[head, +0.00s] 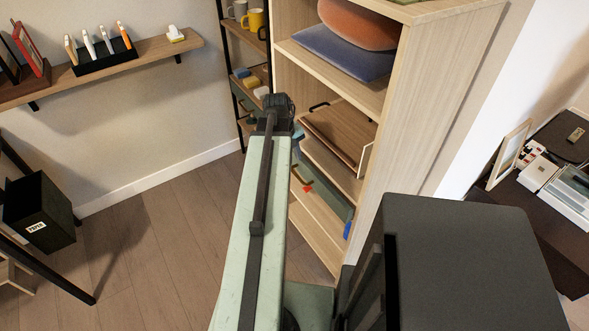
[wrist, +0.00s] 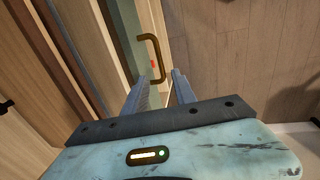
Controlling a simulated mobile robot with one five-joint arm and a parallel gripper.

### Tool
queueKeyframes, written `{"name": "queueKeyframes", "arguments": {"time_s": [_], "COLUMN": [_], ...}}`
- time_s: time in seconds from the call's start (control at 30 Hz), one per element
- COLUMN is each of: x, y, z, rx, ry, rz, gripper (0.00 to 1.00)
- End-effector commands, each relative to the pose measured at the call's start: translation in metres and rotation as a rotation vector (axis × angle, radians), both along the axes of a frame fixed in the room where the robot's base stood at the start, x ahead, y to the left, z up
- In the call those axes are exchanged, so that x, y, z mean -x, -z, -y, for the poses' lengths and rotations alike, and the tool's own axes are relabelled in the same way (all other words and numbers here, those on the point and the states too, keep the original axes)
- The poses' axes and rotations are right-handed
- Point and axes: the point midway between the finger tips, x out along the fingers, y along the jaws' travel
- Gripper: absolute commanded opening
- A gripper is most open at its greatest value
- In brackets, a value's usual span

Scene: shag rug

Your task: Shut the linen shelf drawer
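The linen shelf (head: 430,110) is a tall light-wood unit right of centre in the head view. A grey-green drawer front (head: 326,188) with a brass handle (head: 304,186) shows low in it, partly hidden behind my arm. I cannot tell how far that drawer stands out. In the wrist view the handle (wrist: 157,55) is just ahead of my gripper (wrist: 161,78), its near end by the gap between the two fingers. The fingers are apart, with nothing held between them. In the head view my gripper is mostly hidden behind my arm.
A wooden panel with a black handle (head: 338,132) sits above the drawer. Cushions (head: 345,52) lie on the upper shelf. A dark rack (head: 242,75) stands behind, left of the unit. A black bin (head: 40,212) is at left. Wood floor (head: 160,240) is open between.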

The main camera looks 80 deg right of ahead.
Motion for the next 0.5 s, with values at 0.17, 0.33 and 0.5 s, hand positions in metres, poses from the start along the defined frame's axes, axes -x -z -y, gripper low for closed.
{"name": "queueKeyframes", "arguments": {"time_s": [0.17, 0.33, 0.5], "x": [0.000, 0.002, 0.006], "y": [0.007, 0.031, 0.062], "z": [0.001, 0.003, 0.007], "rx": [0.000, 0.001, 0.001], "ry": [0.000, 0.000, 0.000], "rz": [0.000, 0.001, 0.001], "gripper": [0.33, 0.33, 0.33]}}
